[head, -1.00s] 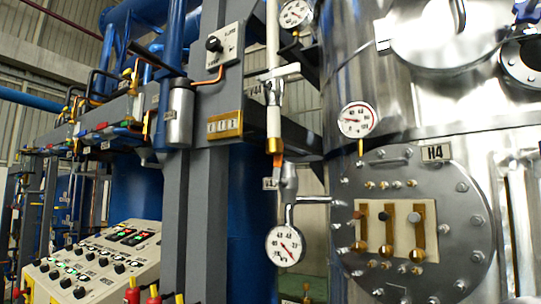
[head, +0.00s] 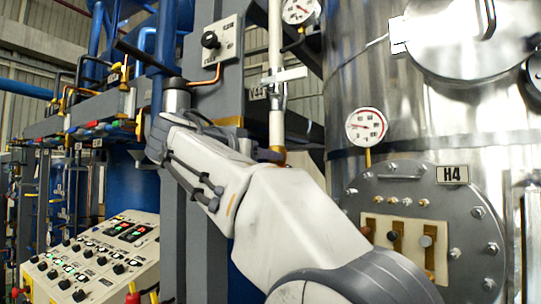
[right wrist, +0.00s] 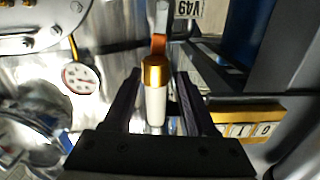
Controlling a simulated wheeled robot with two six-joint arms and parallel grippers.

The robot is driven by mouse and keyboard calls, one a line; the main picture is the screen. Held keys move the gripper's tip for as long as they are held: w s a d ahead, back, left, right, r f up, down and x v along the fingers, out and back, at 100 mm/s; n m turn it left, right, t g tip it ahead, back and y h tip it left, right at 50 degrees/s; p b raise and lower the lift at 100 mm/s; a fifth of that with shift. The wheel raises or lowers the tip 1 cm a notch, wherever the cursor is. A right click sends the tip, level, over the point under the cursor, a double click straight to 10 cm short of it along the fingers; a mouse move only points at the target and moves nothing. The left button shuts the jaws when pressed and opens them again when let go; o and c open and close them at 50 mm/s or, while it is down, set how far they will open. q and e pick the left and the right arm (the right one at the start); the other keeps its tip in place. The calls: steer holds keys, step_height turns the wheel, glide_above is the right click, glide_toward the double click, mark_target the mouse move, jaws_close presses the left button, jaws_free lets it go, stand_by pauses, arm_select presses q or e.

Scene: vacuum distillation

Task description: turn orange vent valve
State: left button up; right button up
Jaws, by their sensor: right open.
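In the right wrist view a white grip (right wrist: 155,105) with a gold collar stands between the fingers of my right gripper (right wrist: 154,100). An orange piece (right wrist: 158,44) joins the collar to a grey stem. I take this to be the orange vent valve. The two dark fingers are open, one on each side of the white grip, with gaps visible. My left gripper is not in view.
A gauge (head: 366,126) and the steel vessel's flange (head: 470,215) are to the right. A gold-framed number plate (right wrist: 245,121) sits right of the fingers in the right wrist view. A control panel (head: 95,255) is at the lower left.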

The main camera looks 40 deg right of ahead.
mark_target(281, 152)
steer(key=shift+m, duration=0.3)
steer(key=p+x, duration=0.1)
steer(key=x, duration=0.2)
steer(key=r+p+x, duration=0.1)
steer(key=x, duration=0.2)
steer(key=p+x, duration=0.2)
steer(key=x, duration=0.1)
steer(key=shift+s+d+r, duration=0.15)
steer(key=shift+s, duration=0.15)
steer(key=shift+p+x, duration=0.3)
steer(key=shift+x, duration=0.5)
jaws_close()
